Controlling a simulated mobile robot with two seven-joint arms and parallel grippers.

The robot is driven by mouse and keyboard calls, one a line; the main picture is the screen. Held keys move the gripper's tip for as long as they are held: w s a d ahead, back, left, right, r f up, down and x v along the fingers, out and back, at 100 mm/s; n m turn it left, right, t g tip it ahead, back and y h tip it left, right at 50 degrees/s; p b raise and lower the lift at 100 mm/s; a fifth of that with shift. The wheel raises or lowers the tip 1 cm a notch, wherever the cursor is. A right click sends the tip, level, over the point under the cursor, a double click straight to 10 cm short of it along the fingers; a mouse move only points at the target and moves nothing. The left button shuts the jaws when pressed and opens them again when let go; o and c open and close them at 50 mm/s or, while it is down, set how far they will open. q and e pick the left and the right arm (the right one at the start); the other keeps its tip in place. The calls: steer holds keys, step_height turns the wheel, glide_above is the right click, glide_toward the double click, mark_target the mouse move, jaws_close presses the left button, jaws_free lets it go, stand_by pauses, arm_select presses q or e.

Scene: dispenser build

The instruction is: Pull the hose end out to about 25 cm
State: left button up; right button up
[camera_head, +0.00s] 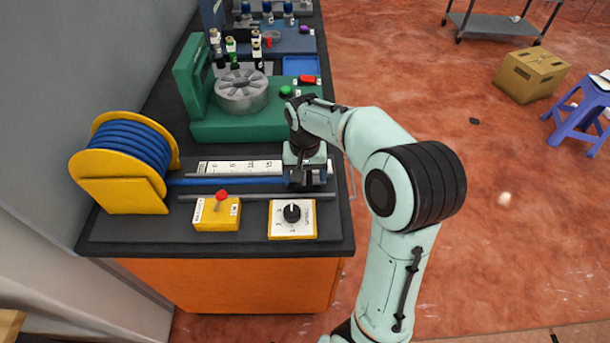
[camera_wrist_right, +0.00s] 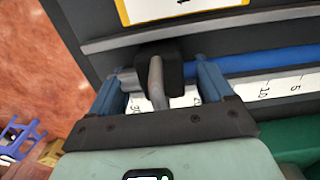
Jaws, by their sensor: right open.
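The blue hose (camera_head: 220,181) runs from the yellow reel (camera_head: 123,195) to the right along the bench, beside a white ruler strip (camera_head: 237,167). In the right wrist view the blue hose (camera_wrist_right: 270,61) leads to a black block (camera_wrist_right: 160,62) with a grey lever, and a short grey tip sticks out beyond it. My right gripper (camera_head: 307,177) is over this end. In its wrist view the fingers (camera_wrist_right: 160,85) are open, one on each side of the black block. The ruler (camera_wrist_right: 275,88) shows 5, 10 and what looks like 20, partly covered by the gripper. My left gripper is not in view.
A grey rail (camera_head: 260,197) runs in front of the hose. A yellow box with a red-knobbed lever (camera_head: 217,214) and a dial plate (camera_head: 292,219) stand near the front edge. A green machine (camera_head: 235,128) with a grey carousel stands behind.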

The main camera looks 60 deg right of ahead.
step_height(320, 180, up, 13)
steer(key=p, duration=0.2)
steer(key=shift+r+p, duration=0.2)
steer(key=shift+p, duration=0.1)
steer(key=shift+f, duration=0.1)
